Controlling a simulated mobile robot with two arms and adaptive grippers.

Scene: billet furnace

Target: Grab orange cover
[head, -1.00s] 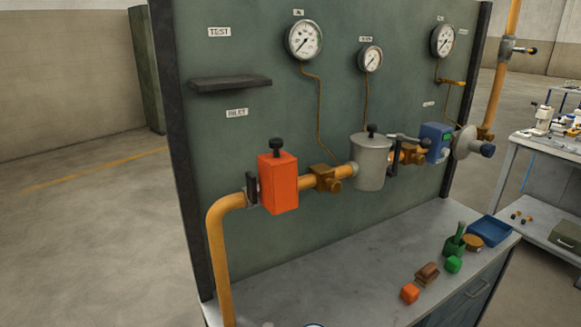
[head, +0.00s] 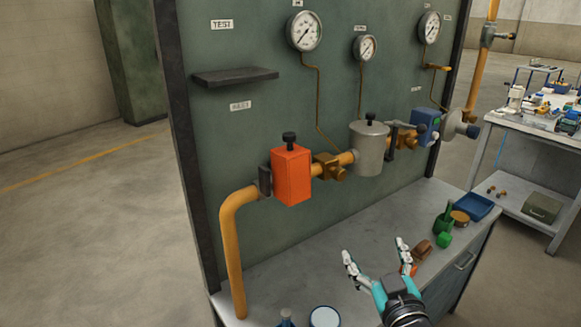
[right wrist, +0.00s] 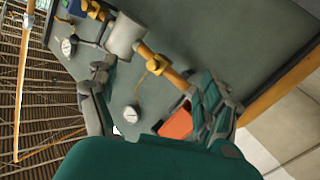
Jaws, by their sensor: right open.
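The orange cover (head: 292,177) is an upright box with a black knob on top. It sits on the yellow pipe at the left part of the green panel. In the right wrist view the orange cover (right wrist: 175,124) shows partly, beside the right-hand finger. My right gripper (head: 375,250) is open and empty, with its fingers pointing up towards the panel. It is in front of the bench, below and to the right of the cover, and apart from it. Its open fingers also show in the right wrist view (right wrist: 155,75). My left gripper is not in view.
A grey canister (head: 369,148) and a blue meter (head: 426,121) sit further right on the pipe. A dark shelf (head: 235,77) is above the cover. A green bottle (head: 443,218) and blue tray (head: 473,207) stand on the bench (head: 265,285). The space before the cover looks clear.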

